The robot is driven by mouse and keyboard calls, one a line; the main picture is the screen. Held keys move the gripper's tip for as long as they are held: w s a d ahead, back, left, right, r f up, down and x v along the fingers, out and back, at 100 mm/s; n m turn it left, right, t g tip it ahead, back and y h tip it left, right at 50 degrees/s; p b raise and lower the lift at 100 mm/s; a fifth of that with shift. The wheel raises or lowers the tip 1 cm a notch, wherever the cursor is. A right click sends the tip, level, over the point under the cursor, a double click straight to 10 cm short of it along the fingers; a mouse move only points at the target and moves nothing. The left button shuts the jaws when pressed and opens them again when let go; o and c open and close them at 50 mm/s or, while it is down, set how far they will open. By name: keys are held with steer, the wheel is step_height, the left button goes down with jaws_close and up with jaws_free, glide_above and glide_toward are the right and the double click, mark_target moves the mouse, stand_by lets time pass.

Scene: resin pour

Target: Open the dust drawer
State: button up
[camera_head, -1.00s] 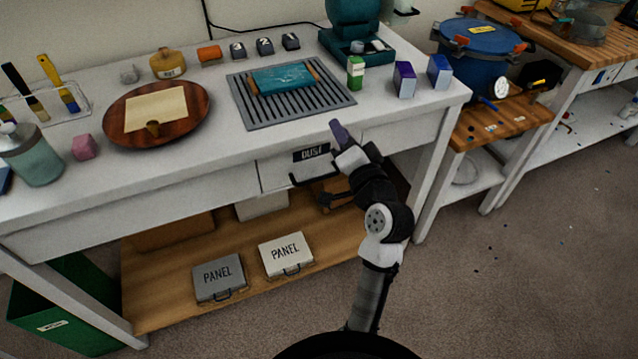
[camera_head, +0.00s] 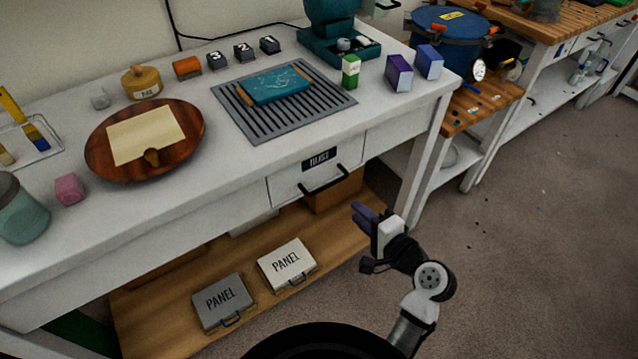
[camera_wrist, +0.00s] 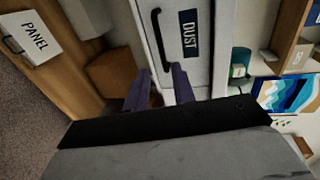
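The dust drawer (camera_head: 288,187) is a white front under the tabletop with a black DUST label (camera_head: 320,157) and a black bar handle (camera_head: 325,189). Its front looks about flush with the bench. My gripper (camera_head: 361,213) is below and right of the handle, apart from it. In the wrist view, its two purple fingers (camera_wrist: 160,88) are spread with nothing between them. The handle (camera_wrist: 160,40) lies ahead of them, beyond the fingertips, with the label (camera_wrist: 189,34) to its right.
The lower shelf (camera_head: 165,305) holds a grey panel case (camera_head: 222,300), a white panel case (camera_head: 286,263) and a brown box (camera_head: 333,191) beneath the drawer. A bench leg (camera_head: 424,160) stands right of the drawer.

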mark_target(327, 186)
steer(key=p+x, duration=0.2)
steer(key=x, duration=1.1)
steer(key=shift+w+a, duration=0.1)
steer(key=shift+w, duration=0.1)
steer(key=shift+c, duration=0.4)
jaws_close()
